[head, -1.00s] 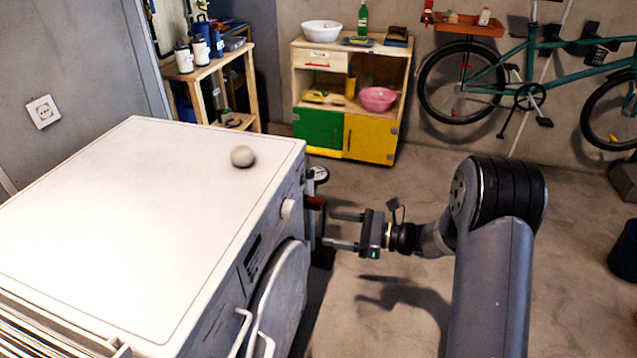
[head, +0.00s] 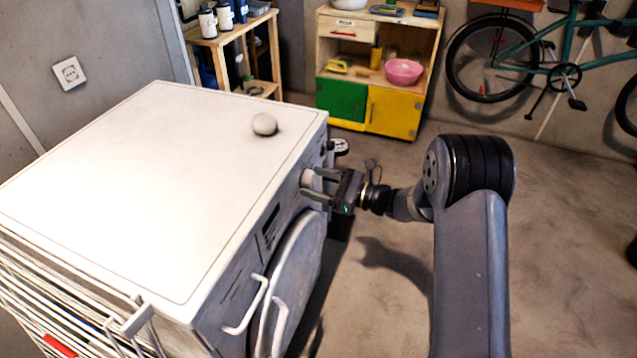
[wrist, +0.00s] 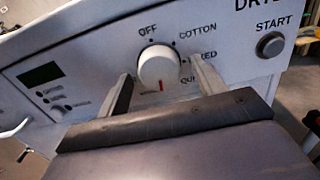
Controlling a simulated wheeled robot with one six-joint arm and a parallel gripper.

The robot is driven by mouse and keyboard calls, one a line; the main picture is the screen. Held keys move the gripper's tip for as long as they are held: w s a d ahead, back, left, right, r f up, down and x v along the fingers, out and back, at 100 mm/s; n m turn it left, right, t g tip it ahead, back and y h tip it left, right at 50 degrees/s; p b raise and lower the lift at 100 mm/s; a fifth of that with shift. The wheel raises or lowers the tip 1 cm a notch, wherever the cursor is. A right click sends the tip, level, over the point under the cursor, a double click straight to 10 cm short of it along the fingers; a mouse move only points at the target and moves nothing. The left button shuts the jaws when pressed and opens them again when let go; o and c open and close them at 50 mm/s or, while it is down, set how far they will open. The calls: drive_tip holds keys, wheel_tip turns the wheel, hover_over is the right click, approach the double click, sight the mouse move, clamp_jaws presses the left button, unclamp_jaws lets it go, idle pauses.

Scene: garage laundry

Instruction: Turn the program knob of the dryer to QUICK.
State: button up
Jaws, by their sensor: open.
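The dryer (head: 150,190) is white, with a front panel facing right in the head view. Its round white program knob (wrist: 158,62) fills the middle of the wrist view, with a red mark at its lower edge. OFF is printed at its upper left and COTTON at its upper right. The label below COTTON is partly covered by a finger, and the QUICK label (wrist: 190,95) at the lower right is partly hidden. My gripper (head: 311,183) is open at the panel, its fingers on either side of the knob. I cannot tell whether they touch it.
A START button (wrist: 270,44) is right of the knob; a dark display (wrist: 40,74) and small buttons are left. A pale ball (head: 264,124) lies on the dryer top. The round door (head: 290,270) is below the panel.

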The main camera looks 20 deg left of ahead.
drive_tip(key=shift+c, duration=0.3)
drive_tip(key=c, duration=0.9)
drive_tip(key=shift+c, duration=0.2)
drive_tip(key=shift+f+b, duration=0.1)
drive_tip(key=shift+b, duration=0.35)
drive_tip(key=n+b, duration=0.3)
drive_tip(key=shift+f+b, duration=0.2)
drive_tip(key=shift+b, duration=0.15)
drive_tip(key=n+b, duration=0.3)
drive_tip(key=b, duration=0.1)
drive_tip(key=shift+r, duration=0.1)
drive_tip(key=shift+r+n+b, duration=0.15)
drive_tip(key=shift+n+b, duration=0.65)
drive_tip(key=shift+b, duration=0.1)
